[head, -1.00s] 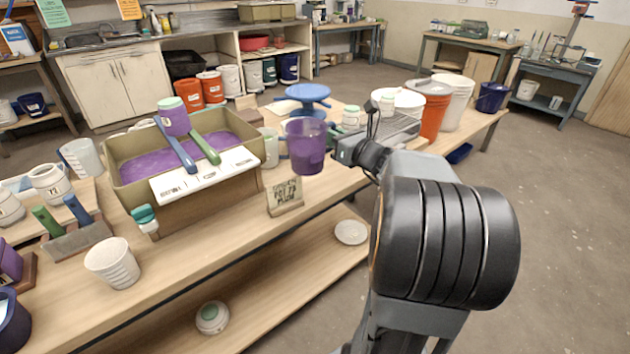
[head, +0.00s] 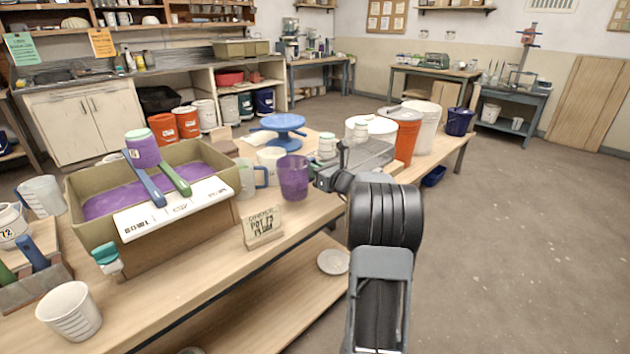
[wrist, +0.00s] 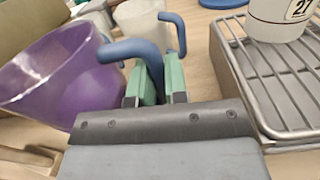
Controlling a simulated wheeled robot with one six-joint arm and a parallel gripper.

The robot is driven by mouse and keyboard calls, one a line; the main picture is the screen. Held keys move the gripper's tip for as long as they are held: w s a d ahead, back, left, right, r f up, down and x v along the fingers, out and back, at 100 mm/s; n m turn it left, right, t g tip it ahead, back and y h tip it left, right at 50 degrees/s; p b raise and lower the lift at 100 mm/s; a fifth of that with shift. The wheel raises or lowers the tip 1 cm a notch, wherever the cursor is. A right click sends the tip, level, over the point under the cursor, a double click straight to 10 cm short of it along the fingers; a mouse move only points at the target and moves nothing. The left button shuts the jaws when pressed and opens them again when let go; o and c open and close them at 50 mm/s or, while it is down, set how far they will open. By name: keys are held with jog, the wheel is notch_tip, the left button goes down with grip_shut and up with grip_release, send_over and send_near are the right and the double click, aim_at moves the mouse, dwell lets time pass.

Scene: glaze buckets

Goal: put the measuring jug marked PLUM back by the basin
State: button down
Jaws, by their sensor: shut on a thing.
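A translucent purple measuring jug (head: 293,178) is at the table's right part, to the right of the basin. It also shows at the left of the wrist view (wrist: 50,75), with a blue handle (wrist: 130,50). My gripper (head: 322,178) is shut on this handle with its green-tipped fingers (wrist: 155,82). The jug is roughly upright; I cannot tell whether its base touches the table. No PLUM marking is readable on it. The tan basin (head: 205,218) holds purple glaze.
Pale jugs stand close behind the purple one, one with a blue handle (head: 262,177). A wire rack (wrist: 285,95) with a numbered jar (wrist: 280,18) is right of my gripper. A blue turntable (head: 278,125) and an orange bucket (head: 405,137) stand farther back.

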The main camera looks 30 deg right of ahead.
jog(key=shift+w+d+f, duration=0.15)
jog(key=shift+w+f, duration=0.05)
jog(key=shift+f, duration=0.1)
jog(key=shift+f+b, duration=0.4)
jog(key=shift+f, duration=1.1)
jog(key=shift+f, duration=0.2)
jog(key=c, duration=1.1)
grip_release()
jog(key=shift+r, duration=0.25)
jog(key=s, duration=0.4)
jog(key=s+d, duration=0.1)
jog(key=s, duration=0.3)
jog(key=s+d+p, duration=0.1)
jog(key=s, duration=0.2)
jog(key=shift+s+d+f, duration=0.1)
jog(key=shift+s+d, duration=0.05)
jog(key=shift+s, duration=0.25)
